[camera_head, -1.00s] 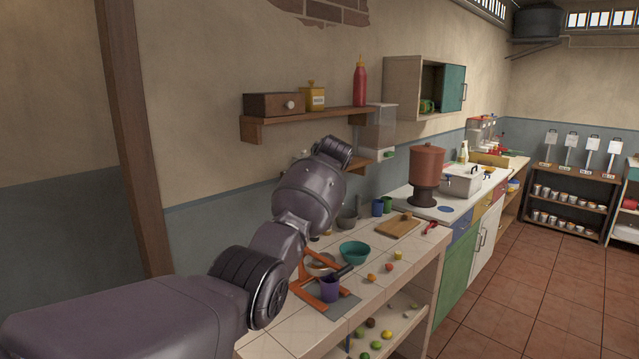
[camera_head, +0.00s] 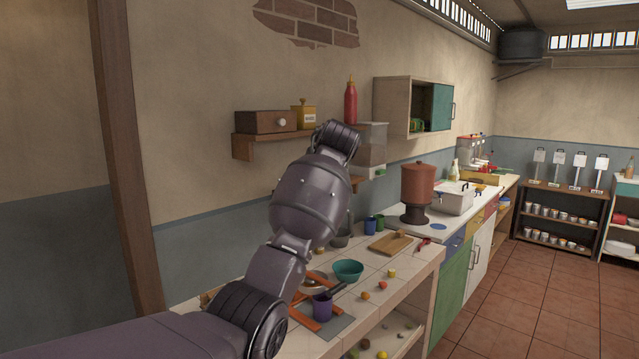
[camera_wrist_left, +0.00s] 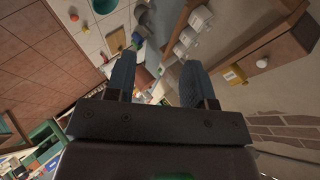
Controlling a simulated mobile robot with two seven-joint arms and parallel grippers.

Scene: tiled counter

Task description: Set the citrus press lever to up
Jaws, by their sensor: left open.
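The citrus press is an orange frame (camera_head: 301,309) on the tiled counter in the head view, partly hidden by my left arm. A dark bar beside it looks like its lever; it lies low and slanted, though its exact position is unclear. A purple cup (camera_head: 322,306) stands at the press. My left arm rises in front of the counter, and its gripper is hidden in the head view. In the left wrist view my left gripper (camera_wrist_left: 158,78) is open and empty, high above the counter and apart from the press. My right gripper is not in view.
A teal bowl (camera_head: 348,270) and small fruits (camera_head: 382,286) are beside the press. A cutting board (camera_head: 390,242) lies farther back. A wall shelf (camera_head: 245,148) with a drawer box (camera_head: 265,121) and red bottle (camera_head: 351,103) is near my raised wrist.

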